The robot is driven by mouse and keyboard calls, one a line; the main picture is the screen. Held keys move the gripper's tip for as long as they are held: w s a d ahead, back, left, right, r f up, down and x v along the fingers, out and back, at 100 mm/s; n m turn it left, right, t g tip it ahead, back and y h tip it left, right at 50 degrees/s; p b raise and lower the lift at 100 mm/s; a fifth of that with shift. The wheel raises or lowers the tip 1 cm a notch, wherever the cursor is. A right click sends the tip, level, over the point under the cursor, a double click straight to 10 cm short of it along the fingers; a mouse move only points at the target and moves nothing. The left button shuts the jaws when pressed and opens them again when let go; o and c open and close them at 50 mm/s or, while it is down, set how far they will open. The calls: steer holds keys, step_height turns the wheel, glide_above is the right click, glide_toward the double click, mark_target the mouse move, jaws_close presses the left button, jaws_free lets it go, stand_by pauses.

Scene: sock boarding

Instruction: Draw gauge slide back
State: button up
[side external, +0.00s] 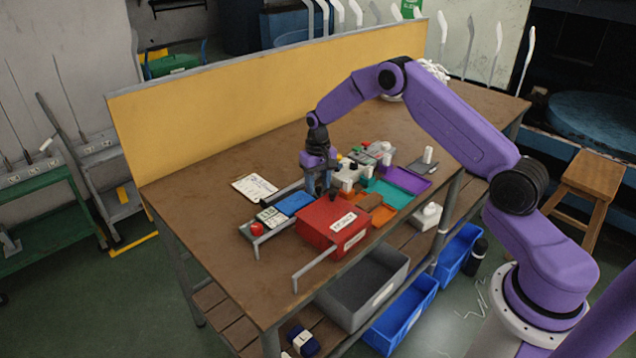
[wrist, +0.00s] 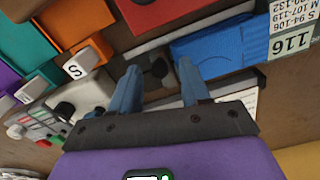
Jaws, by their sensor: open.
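The gauge is a long grey tray (side external: 248,240) on the bench, with a blue flat piece (side external: 295,203) and a printed size card (side external: 270,216) on it. A dark knob (wrist: 158,68), which looks like the slide's handle, sits at the end of the blue piece. My gripper (side external: 320,190) is open and low over that end. In the wrist view its blue fingers (wrist: 157,78) stand on either side of the knob, with gaps. Contact cannot be told.
A red box (side external: 325,222) stands close in front of the gauge. Orange, teal (side external: 393,192) and purple (side external: 408,180) trays lie to the right, beside a pale block with an S label (wrist: 76,70). A paper sheet (side external: 254,187) lies behind. A yellow panel (side external: 220,95) closes the back.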

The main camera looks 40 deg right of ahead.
jaws_close()
steer(key=shift+d, duration=2.55)
jaws_free()
step_height(320, 180, up, 18)
steer(key=shift+f, duration=0.25)
